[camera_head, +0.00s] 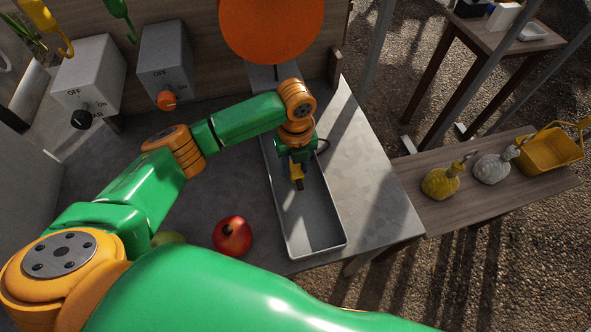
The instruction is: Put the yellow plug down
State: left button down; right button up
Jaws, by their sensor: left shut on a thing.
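The yellow plug (297,173) is small and held at the tip of my left gripper (296,164). My left gripper points down over the long grey metal tray (312,228) and is shut on the plug. The plug shows above the tray's inside, near its far half. I cannot tell whether it touches the tray floor. My arm hides part of the tray's far end. My right gripper is not in view.
A red fruit (232,236) lies left of the tray, with a green fruit (168,238) partly hidden by my arm. Two switch boxes (90,75) (166,62) stand at the back left. The counter right of the tray is clear.

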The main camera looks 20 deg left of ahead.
aim_at(296, 171)
pick_arm(q)
jog(key=shift+f, duration=1.05)
jog(key=shift+f, duration=0.1)
jog(key=c, duration=0.5)
grip_release()
notch_tip(296, 171, up, 12)
jog(key=shift+s+d, duration=0.1)
